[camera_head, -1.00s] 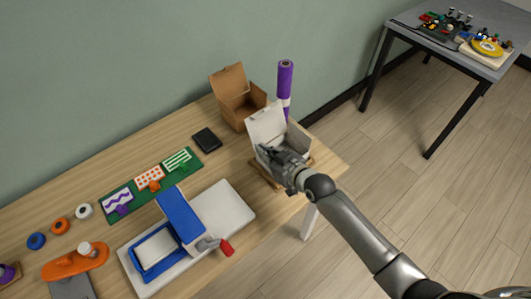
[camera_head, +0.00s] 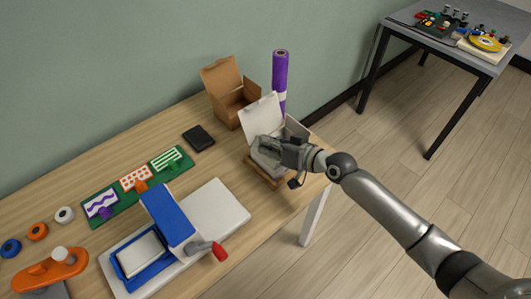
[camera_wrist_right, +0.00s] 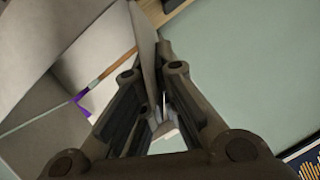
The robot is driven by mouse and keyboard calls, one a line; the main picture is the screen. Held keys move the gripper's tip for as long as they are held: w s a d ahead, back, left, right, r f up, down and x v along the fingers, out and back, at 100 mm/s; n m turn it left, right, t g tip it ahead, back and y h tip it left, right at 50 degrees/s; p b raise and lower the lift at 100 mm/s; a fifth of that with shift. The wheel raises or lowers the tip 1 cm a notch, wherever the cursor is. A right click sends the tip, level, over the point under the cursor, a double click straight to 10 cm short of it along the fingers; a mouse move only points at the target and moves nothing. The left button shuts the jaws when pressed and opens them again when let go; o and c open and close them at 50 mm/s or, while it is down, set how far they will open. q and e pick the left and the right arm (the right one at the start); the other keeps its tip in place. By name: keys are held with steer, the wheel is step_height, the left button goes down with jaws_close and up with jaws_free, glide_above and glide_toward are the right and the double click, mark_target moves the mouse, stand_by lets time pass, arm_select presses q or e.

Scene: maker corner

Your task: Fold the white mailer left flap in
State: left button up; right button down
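The white mailer (camera_head: 262,117) stands open at the right end of the workbench, on a wooden base (camera_head: 262,179). Its tall lid panel stands up at the back. My right gripper (camera_head: 272,147) reaches in from the right and is over the mailer's opening, covering part of its side and flaps. In the right wrist view a pale panel (camera_wrist_right: 147,45) of the mailer runs down close between the fingers (camera_wrist_right: 152,85); I cannot tell whether they press on it. Which flap this is stays unclear. My left gripper is not in view.
A brown open carton (camera_head: 228,98) and a purple roll (camera_head: 280,75) stand behind the mailer. A black box (camera_head: 198,138), a green board (camera_head: 115,207) with cards and a blue press with a red handle (camera_head: 168,214) lie left. Another table (camera_head: 447,50) stands far right.

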steer(key=shift+w+d+f+m+y+b, duration=0.2)
steer(key=shift+m+y+b, duration=0.15)
steer(key=shift+b, duration=0.35)
steer(key=shift+r, duration=0.1)
steer(key=c, duration=2.2)
jaws_free()
steer(key=o, duration=0.5)
steer(key=shift+s+d, duration=0.1)
steer(key=v, duration=1.1)
steer(key=shift+s+d+r, duration=0.2)
steer(key=shift+d+r, duration=0.1)
